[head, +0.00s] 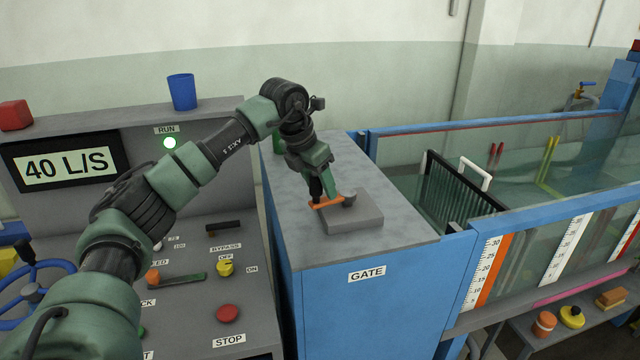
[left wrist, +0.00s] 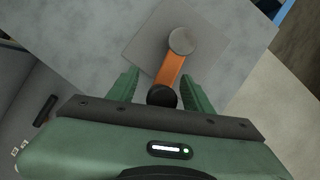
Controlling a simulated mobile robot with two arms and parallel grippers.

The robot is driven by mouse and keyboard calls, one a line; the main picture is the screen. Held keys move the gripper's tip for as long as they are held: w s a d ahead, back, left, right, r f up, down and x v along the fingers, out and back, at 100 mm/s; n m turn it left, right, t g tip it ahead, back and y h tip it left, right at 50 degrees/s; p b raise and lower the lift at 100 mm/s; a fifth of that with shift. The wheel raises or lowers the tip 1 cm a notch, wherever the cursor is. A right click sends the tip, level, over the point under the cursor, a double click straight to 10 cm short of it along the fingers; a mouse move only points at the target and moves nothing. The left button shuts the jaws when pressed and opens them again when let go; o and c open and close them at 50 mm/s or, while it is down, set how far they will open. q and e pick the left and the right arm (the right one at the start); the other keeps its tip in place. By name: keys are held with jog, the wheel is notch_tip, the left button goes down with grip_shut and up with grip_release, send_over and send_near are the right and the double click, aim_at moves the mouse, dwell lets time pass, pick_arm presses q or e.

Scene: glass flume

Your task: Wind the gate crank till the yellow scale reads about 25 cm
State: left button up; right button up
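The gate crank has an orange arm (head: 328,203) and a round grey hub (head: 349,198) on a grey block on top of the blue gate cabinet. In the left wrist view the orange crank arm (left wrist: 171,68) runs from the hub to a black knob (left wrist: 162,96). My left gripper (left wrist: 160,85) has its fingers apart, one on each side of the knob, with a gap visible on the left. It also shows in the head view (head: 323,190). A white scale with an orange strip (head: 495,268) is on the flume front; no scale looks clearly yellow. The water level against it is unclear.
The control desk has a 40 L/S display (head: 66,168), a red stop button (head: 228,313) and a blue cup (head: 182,92) on its top. The glass flume holds a dark grille (head: 452,192). Small items stand on a shelf (head: 590,328) below. The cabinet top (head: 400,222) is otherwise mostly clear.

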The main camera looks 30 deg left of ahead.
pick_arm(q)
jog(key=b+v, duration=0.1)
jog(key=v, duration=0.6)
jog(key=shift+r, duration=0.35)
jog(key=shift+s, duration=0.15)
